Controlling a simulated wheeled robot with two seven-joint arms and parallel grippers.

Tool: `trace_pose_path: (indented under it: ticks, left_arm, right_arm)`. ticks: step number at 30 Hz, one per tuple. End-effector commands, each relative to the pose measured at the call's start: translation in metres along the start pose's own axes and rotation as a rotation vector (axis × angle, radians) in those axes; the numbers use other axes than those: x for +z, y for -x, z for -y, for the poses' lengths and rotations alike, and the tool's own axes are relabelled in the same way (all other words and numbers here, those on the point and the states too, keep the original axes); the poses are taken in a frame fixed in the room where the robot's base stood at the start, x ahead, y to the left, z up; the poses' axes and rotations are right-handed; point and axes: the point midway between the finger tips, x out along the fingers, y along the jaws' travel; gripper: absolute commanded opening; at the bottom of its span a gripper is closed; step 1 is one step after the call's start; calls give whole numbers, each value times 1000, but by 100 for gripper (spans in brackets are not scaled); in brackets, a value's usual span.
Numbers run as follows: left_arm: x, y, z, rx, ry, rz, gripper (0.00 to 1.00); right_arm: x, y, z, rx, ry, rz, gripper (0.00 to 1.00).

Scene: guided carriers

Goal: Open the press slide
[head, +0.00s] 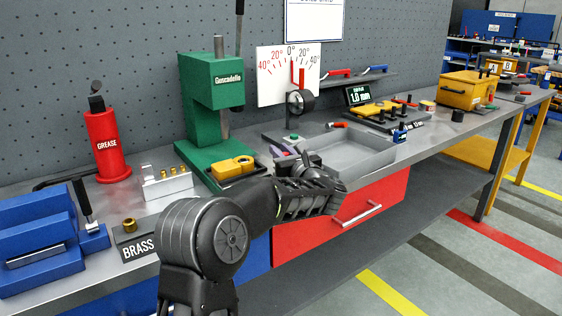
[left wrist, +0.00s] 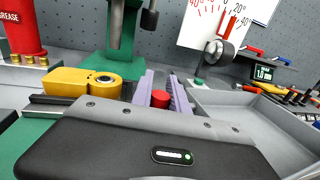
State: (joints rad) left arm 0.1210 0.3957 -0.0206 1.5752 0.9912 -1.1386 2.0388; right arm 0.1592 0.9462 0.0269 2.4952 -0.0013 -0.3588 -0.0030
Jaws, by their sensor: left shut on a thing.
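The green press (head: 216,100) stands on the bench against the pegboard. A yellow block (head: 233,167) sits in a dark slide tray (head: 252,176) at the press's foot. In the left wrist view the yellow block (left wrist: 86,82) is left of my fingers. My left gripper (head: 286,152) is at the right of the press base, seen from behind its dark body. In the left wrist view my purple finger pads (left wrist: 160,92) are closed on a small red knob (left wrist: 160,99). What the knob joins is hidden by my gripper. My right gripper is not in view.
A grey tray (head: 370,153) lies right of my gripper. A tilt dial (head: 291,74) stands behind. A red grease cylinder (head: 107,147), a brass-fitting block (head: 167,183) and a blue vise (head: 38,240) stand left. A red drawer (head: 335,222) is below the bench edge.

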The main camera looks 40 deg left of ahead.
Motion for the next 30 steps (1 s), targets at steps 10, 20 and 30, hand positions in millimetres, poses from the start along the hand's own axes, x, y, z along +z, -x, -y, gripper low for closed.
trace_pose_path:
  ticks: [10,20,30]
  left_arm:
    - [2,17,4,-4,0,2,0]
    - [2,17,4,-3,1,2,37]
    - [2,18,4,-3,1,2,41]
  right_arm:
    - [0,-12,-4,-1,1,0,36]
    - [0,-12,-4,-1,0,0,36]
    - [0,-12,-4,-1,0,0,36]
